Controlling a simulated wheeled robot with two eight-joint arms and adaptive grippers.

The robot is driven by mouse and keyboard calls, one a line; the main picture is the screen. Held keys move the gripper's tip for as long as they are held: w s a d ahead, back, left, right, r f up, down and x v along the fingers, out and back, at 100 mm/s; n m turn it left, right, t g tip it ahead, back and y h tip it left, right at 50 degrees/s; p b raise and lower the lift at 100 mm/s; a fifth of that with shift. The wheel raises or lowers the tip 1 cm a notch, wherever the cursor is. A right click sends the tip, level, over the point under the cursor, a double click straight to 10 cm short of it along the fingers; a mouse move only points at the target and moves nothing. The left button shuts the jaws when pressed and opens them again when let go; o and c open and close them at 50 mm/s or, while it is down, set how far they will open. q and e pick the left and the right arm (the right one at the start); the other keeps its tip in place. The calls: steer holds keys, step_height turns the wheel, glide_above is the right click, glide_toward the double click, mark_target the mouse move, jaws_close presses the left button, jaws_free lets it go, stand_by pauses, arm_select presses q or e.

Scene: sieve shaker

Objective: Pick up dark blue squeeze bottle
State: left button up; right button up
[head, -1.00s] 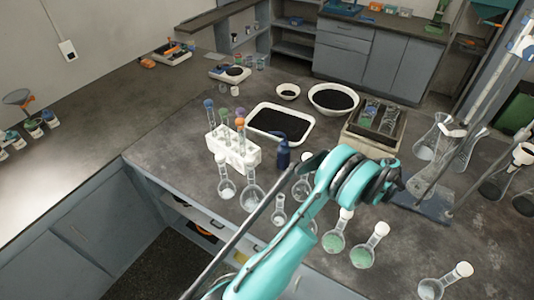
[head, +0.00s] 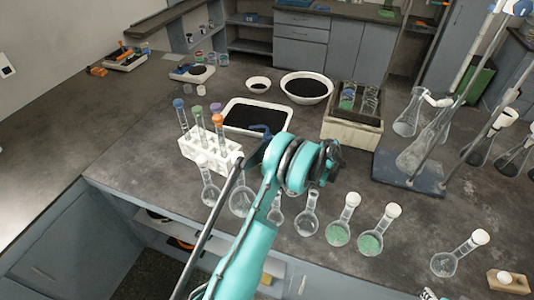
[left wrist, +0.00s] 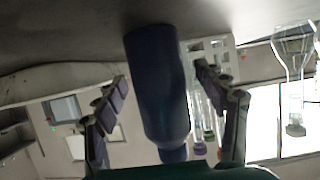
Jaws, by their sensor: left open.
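The dark blue squeeze bottle (left wrist: 158,90) fills the middle of the left wrist view, which shows the scene upside down. It stands on the dark bench top. In the head view only its blue top (head: 262,130) shows behind my teal arm. My left gripper (left wrist: 165,112) is open, with one finger on each side of the bottle. A gap shows between the bottle and the left-hand finger; the right-hand finger is closer, and I cannot tell if it touches. In the head view my arm hides most of this gripper.
A white rack (head: 212,150) with test tubes stands left of the bottle. A white tray of black material (head: 231,107) lies behind it. Several flasks, such as one with green contents (head: 340,232), line the front edge. A sieve box (head: 352,130) and a stand base (head: 408,172) are at right.

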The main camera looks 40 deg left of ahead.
arm_select(q)
steer(key=shift+s+a+f, duration=0.1)
steer(key=shift+a+f, duration=0.05)
steer(key=shift+a, duration=0.15)
steer(key=c, duration=0.8)
